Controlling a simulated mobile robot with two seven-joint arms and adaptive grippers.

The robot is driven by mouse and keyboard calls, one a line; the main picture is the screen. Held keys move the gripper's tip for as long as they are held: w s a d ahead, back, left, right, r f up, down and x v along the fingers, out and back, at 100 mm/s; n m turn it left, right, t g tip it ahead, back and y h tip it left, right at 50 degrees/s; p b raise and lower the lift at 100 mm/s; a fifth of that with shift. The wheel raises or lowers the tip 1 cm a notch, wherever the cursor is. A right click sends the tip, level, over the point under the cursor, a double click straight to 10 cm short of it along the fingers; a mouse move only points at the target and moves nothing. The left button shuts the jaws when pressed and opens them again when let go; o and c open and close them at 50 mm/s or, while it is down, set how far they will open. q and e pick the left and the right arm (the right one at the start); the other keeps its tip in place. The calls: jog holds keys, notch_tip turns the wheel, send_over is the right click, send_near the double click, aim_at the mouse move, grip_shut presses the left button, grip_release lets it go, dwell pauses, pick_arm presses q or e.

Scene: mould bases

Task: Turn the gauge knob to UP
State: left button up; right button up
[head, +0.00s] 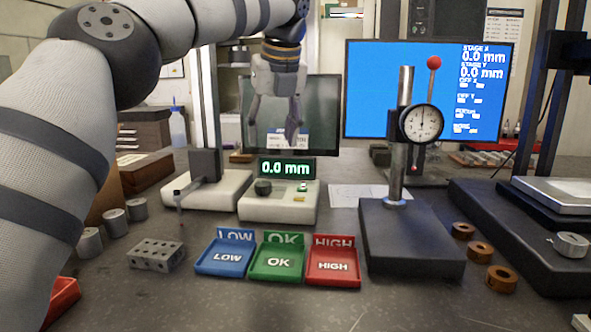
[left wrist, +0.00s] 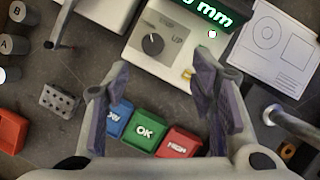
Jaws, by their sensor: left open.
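The gauge unit (head: 272,208) is a cream box with a green 0.0 mm readout (head: 286,168). Its dark round knob (head: 263,187) sits on the left of the top face. In the left wrist view the knob (left wrist: 153,44) shows a small white pointer mark near its upper edge. The UP label (left wrist: 178,41) is to the knob's right; another label above is too small to read surely. My left gripper (head: 274,126) is open and empty, pointing down above the unit, apart from the knob. My right gripper is not in view.
Blue LOW (head: 224,258), green OK (head: 278,260) and red HIGH (head: 333,264) trays lie in front of the unit. A dial gauge stand (head: 410,240) is at right. A probe stand (head: 207,190) is close at left.

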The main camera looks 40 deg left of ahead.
aim_at(262, 184)
pick_arm(q)
jog(key=x, duration=0.3)
jog(key=s+x, duration=0.1)
jog(key=x, duration=0.7)
jog(key=shift+s+a+f, duration=0.1)
jog(key=shift+a+f, duration=0.05)
jog(key=shift+f, duration=0.05)
jog(key=shift+c, duration=0.2)
jog(key=c, duration=1.1)
